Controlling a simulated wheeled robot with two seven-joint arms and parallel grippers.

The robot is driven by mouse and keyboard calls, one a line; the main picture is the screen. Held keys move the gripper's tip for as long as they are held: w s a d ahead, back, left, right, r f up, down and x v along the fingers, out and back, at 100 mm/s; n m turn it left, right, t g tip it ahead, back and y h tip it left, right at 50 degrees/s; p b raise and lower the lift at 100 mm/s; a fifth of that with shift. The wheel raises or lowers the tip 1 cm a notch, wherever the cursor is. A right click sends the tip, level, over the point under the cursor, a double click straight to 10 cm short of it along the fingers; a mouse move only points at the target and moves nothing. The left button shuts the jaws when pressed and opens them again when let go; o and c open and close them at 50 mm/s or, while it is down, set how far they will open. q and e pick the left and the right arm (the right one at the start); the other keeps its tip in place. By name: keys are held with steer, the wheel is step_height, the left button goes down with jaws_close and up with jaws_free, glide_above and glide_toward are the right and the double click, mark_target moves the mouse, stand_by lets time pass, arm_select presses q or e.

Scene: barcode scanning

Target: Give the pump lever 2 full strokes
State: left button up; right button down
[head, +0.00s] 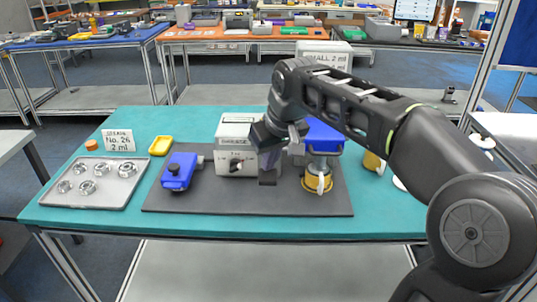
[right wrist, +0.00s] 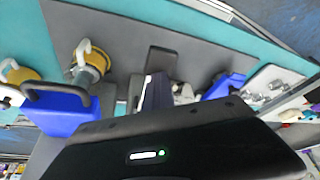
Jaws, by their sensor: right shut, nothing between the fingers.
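My right gripper (head: 270,162) is shut and empty, pointing down just above or behind this piece; contact cannot be made out. My left gripper is not in view.
A blue-topped device with a brass cup (head: 318,183) stands close right of my gripper. A blue tool (head: 180,171) lies left on the mat (head: 200,200). The mat's front is clear.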

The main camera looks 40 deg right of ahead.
steer(key=shift+f, duration=0.7)
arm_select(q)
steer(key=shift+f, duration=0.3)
arm_select(e)
steer(key=shift+r, duration=0.25)
